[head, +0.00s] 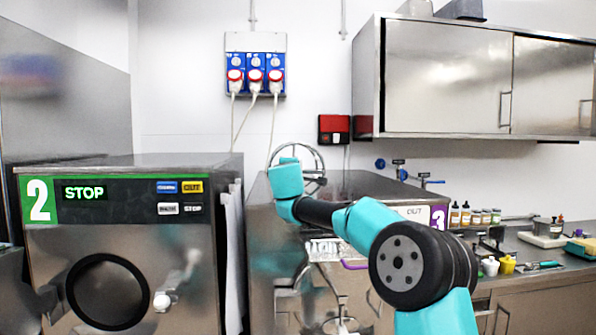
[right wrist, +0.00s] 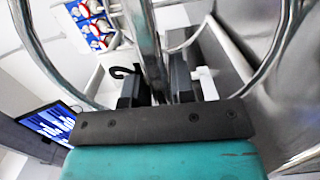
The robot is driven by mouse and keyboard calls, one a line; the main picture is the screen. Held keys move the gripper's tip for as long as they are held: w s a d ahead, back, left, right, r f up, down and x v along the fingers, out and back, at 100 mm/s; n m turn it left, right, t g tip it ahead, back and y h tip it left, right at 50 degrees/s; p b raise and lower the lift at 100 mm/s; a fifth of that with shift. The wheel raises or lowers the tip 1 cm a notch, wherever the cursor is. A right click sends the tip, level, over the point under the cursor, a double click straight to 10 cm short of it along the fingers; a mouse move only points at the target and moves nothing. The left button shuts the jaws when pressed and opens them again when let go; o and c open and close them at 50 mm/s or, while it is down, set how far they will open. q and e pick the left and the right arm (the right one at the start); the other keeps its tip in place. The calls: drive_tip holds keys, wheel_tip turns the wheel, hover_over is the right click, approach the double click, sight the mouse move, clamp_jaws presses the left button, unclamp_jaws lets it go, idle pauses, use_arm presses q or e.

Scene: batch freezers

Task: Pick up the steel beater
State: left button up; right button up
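The steel beater (head: 318,160) shows in the head view as thin curved metal bars above the top of the machine marked 3, partly behind my right wrist. In the right wrist view the beater (right wrist: 150,40) fills the upper part, with a straight central shaft and curved bars on both sides. My right gripper (right wrist: 156,92) has its dark fingers on either side of the shaft, close against it, and looks shut on it. In the head view my right wrist hides the fingers. My left gripper is not in view.
Freezer 2 (head: 130,250), with a STOP display, stands at the left. Freezer 3 (head: 365,185) lies behind my right arm. A steel cabinet (head: 450,75) hangs above right. Bottles (head: 465,215) and small tools stand on the right counter (head: 545,255). Plugged sockets (head: 255,75) are on the wall.

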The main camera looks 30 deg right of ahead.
clamp_jaws()
drive_tip(key=shift+r, duration=0.1)
drive_tip(key=shift+r, duration=1.6)
drive_tip(key=shift+s+a+r, duration=0.1)
drive_tip(key=shift+s+r, duration=0.05)
drive_tip(key=r+v, duration=0.1)
drive_tip(key=v, duration=1.4)
drive_tip(key=shift+s+r, duration=0.15)
drive_tip(key=shift+s, duration=0.3)
